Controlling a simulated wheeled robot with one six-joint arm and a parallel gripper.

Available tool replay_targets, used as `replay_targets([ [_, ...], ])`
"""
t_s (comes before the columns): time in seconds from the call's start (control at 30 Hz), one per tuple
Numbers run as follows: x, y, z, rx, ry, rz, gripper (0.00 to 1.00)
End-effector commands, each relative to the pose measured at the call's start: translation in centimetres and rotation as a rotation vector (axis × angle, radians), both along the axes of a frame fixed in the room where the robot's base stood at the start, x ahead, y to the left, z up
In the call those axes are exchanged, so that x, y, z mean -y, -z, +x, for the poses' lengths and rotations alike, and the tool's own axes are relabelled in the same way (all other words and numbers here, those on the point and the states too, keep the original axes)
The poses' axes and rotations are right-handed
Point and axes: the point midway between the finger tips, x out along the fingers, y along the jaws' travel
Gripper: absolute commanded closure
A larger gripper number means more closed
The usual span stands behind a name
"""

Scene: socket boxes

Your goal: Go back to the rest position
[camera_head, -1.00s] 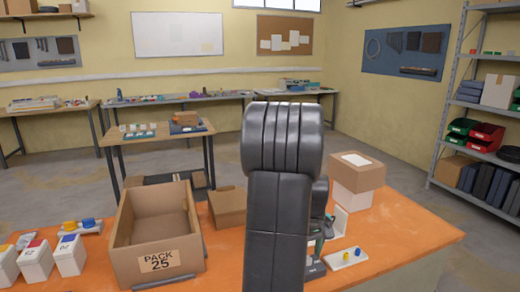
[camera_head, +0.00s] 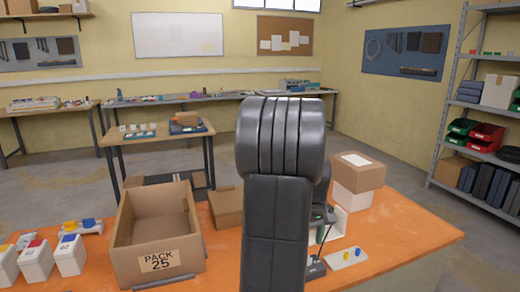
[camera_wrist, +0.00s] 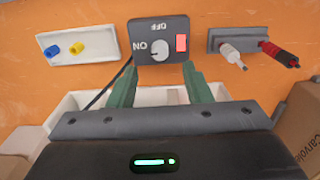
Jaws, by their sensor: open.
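My gripper (camera_wrist: 160,76) is open, its two green fingers spread apart and nothing between them in the wrist view. A dark switch box (camera_wrist: 158,42) with a white knob, a red switch and ON/OFF lettering lies just beyond the fingertips, with a dark cable at its left. I cannot tell the exact gap between fingers and box. In the head view my arm stands upright at the centre and hides most of my gripper and part of the table.
A white plate (camera_wrist: 104,34) with blue and yellow connectors lies left of the switch box. A grey holder (camera_wrist: 222,45) with white and red plugs lies right. The orange table (camera_head: 415,238) also bears an open PACK 25 carton (camera_head: 125,262) and stacked boxes (camera_head: 357,178).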

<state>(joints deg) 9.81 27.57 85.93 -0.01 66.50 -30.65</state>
Motion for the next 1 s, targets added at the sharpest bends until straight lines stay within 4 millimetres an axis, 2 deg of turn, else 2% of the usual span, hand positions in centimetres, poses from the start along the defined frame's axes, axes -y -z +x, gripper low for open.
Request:
replay_targets([
  [0.03,0.0,1.2,-0.1,-0.004,0.000,0.000,0.55],
  [0.3,0.0,6.6,-0.1,-0.005,0.001,0.001,0.55],
  [1.0,0.0,6.2,0.0,0.000,0.582,0.000,0.55],
])
